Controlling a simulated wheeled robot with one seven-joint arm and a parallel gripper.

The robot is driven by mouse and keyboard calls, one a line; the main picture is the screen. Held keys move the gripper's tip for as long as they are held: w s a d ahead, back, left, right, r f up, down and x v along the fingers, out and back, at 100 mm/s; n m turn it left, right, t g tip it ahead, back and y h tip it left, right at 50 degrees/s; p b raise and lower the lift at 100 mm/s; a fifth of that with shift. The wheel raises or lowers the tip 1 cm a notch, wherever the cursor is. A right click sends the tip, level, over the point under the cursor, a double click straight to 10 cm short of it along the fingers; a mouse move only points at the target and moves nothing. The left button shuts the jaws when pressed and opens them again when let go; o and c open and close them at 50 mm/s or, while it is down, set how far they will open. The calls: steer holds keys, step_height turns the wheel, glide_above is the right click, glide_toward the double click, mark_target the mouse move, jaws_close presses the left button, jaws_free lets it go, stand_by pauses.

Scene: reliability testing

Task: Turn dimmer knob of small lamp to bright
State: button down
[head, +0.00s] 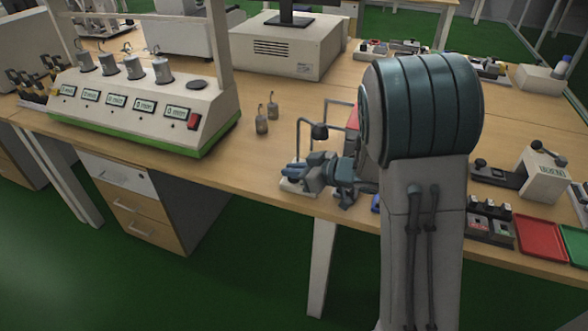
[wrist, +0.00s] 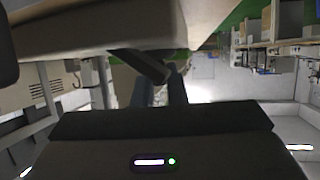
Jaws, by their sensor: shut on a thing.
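The small lamp shows in the head view as a thin bent stem with a dark shade (head: 320,132) above a pale base (head: 297,188) at the table's front edge. My gripper (head: 293,172) is at that base and hides much of it. In the wrist view, a dark knob-like piece (wrist: 138,65) sticks out of a pale body (wrist: 100,28) and reaches between the fingers of my gripper (wrist: 160,85). The fingers are shut on this piece, which I take to be the dimmer knob. Its setting cannot be read.
A white test unit with a green base (head: 130,122) stands on the left of the wooden table (head: 232,172). Two small metal weights (head: 262,122) stand between it and the lamp. Red and green trays (head: 541,238) lie at the right. My arm hides the table's middle right.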

steer(key=c, duration=1.5)
jaws_free()
steer(key=shift+o, duration=0.2)
steer(key=p+v, duration=0.2)
steer(key=v, duration=1.1)
steer(key=shift+s+d, duration=0.2)
steer(key=shift+d, duration=0.1)
steer(key=shift+w+r, duration=0.1)
steer(key=shift+r, duration=0.05)
